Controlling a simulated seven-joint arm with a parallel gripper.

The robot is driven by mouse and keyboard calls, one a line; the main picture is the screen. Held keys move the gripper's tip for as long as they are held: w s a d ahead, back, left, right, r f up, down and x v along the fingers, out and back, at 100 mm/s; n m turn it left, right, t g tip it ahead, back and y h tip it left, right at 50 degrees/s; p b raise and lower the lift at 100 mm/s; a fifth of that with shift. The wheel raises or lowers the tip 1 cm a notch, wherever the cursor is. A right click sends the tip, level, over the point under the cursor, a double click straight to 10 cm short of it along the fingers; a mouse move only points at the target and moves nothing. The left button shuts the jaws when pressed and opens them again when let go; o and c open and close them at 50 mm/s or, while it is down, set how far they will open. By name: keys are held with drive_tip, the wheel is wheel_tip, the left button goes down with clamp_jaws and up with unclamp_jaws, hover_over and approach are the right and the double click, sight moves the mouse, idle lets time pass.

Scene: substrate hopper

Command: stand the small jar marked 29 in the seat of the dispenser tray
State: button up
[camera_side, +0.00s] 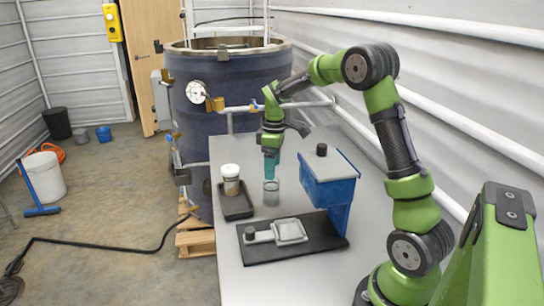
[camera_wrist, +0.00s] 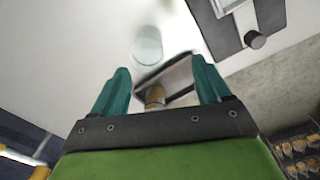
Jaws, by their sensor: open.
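A clear glass jar (camera_side: 271,194) stands upright on the grey table, and it also shows in the wrist view (camera_wrist: 147,45). A white-lidded jar with a brownish body (camera_side: 231,180) stands on a small dark tray (camera_side: 238,212); its brown part shows in the wrist view (camera_wrist: 155,96). No number is legible on either jar. The blue dispenser (camera_side: 330,188) has a dark base tray (camera_side: 275,251) with a pale square dish (camera_side: 290,231). My gripper (camera_side: 271,170) is open and empty, above the clear jar in the side view. Its teal fingers are spread apart in the wrist view (camera_wrist: 160,67).
A dark round knob (camera_side: 250,233) sits beside the pale dish. A large dark tank (camera_side: 228,90) with pipes and a gauge stands behind the table. The table's left edge is close to the small tray. The front of the table is clear.

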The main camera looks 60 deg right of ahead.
sight(271, 182)
drive_tip(key=shift+w+d+f+n, duration=0.25)
drive_tip(key=shift+f+n, duration=0.55)
drive_tip(key=shift+f, duration=0.55)
drive_tip(key=shift+w+d+f+n, duration=0.3)
drive_tip(key=shift+f+n, duration=0.5)
drive_tip(key=shift+f, duration=0.6)
drive_tip(key=shift+w+d+f+n, duration=0.25)
drive_tip(key=shift+f+n, duration=0.55)
drive_tip(key=shift+f, duration=0.55)
drive_tip(key=shift+c, duration=0.4)
drive_tip(key=c, duration=0.6)
drive_tip(key=shift+c, duration=0.2)
drive_tip(key=shift+r, duration=0.2)
wheel_tip(271, 182, up, 5)
drive_tip(key=shift+f, duration=0.1)
